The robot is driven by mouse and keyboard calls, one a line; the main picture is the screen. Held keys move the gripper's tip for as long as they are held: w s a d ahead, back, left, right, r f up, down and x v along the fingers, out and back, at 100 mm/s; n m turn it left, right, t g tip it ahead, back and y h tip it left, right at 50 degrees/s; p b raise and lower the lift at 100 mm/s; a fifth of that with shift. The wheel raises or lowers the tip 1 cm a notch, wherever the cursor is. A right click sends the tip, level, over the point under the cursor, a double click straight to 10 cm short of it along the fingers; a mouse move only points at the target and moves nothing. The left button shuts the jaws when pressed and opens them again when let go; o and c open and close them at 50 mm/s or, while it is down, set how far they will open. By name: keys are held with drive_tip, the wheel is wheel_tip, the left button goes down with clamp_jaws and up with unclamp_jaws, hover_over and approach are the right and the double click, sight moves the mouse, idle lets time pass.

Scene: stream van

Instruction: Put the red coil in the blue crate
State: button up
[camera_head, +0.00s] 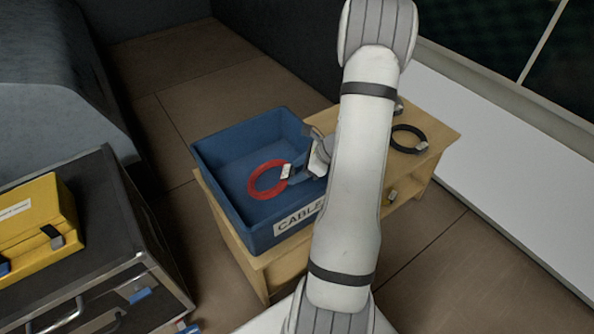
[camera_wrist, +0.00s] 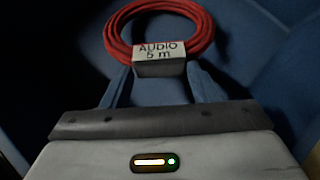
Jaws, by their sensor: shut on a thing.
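The red coil (camera_head: 264,184) has a white tag reading "AUDIO 5 m", which shows in the wrist view on the coil (camera_wrist: 199,22). My gripper (camera_head: 291,175) is shut on the coil at its tag; in the wrist view my gripper (camera_wrist: 160,78) has its fingertips at either side of the tag block. The coil shows against the inside of the blue crate (camera_head: 215,150). Whether it touches the crate floor I cannot tell. The crate has a label starting "CABLE", partly hidden by my arm.
The crate stands on a wooden bench (camera_head: 440,133). A black coil (camera_head: 408,150) with a white tag lies at the bench's right part. A dark case (camera_head: 110,235) with a yellow box (camera_head: 35,225) on it stands at left. My arm hides the bench's middle.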

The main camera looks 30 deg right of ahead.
drive_tip(key=o, duration=1.3)
drive_tip(key=shift+c, duration=0.2)
drive_tip(key=p+v, duration=0.4)
drive_tip(key=v, duration=0.8)
drive_tip(key=s+a+r+n+g+h, duration=0.1)
drive_tip(key=a+r+n+g, duration=0.1)
drive_tip(key=a+r+n, duration=0.55)
drive_tip(key=s+a+r+n+g+h, duration=0.1)
drive_tip(key=a+r+n+g, duration=0.3)
drive_tip(key=a, duration=0.6)
drive_tip(key=s+a+r+n+t+h, duration=0.1)
drive_tip(key=s+a+r+n+h, duration=0.3)
drive_tip(key=s+a+n, duration=0.4)
drive_tip(key=a+n, duration=0.1)
drive_tip(key=n, duration=0.6)
drive_tip(key=shift+s+a+t, duration=0.3)
drive_tip(key=shift+s, duration=0.1)
